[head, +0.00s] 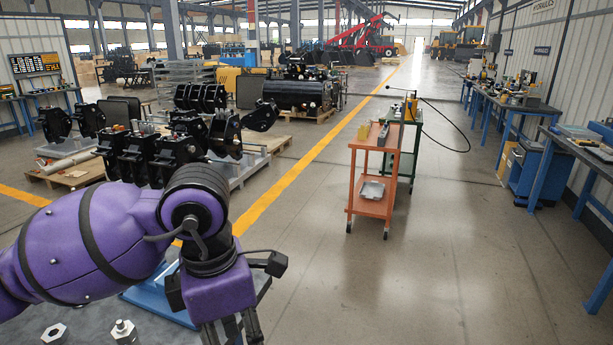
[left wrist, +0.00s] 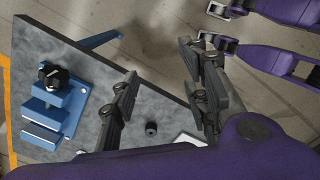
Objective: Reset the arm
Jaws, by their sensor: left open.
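My left arm comes in from the left in the head view. Its gripper (head: 232,330) points down at the bottom edge, where the fingertips are cut off. In the left wrist view the left gripper (left wrist: 165,90) is open, its two dark fingers wide apart with nothing between the tips. It hangs over the edge of a grey worktable (left wrist: 75,50).
A blue fixture with a black knob (left wrist: 52,77) stands on the worktable. A small black part (left wrist: 151,128) lies near it. A hex nut (head: 54,334) and a threaded fitting (head: 123,331) are at the table's front. An orange cart (head: 371,190) stands ahead; the floor right of it is clear.

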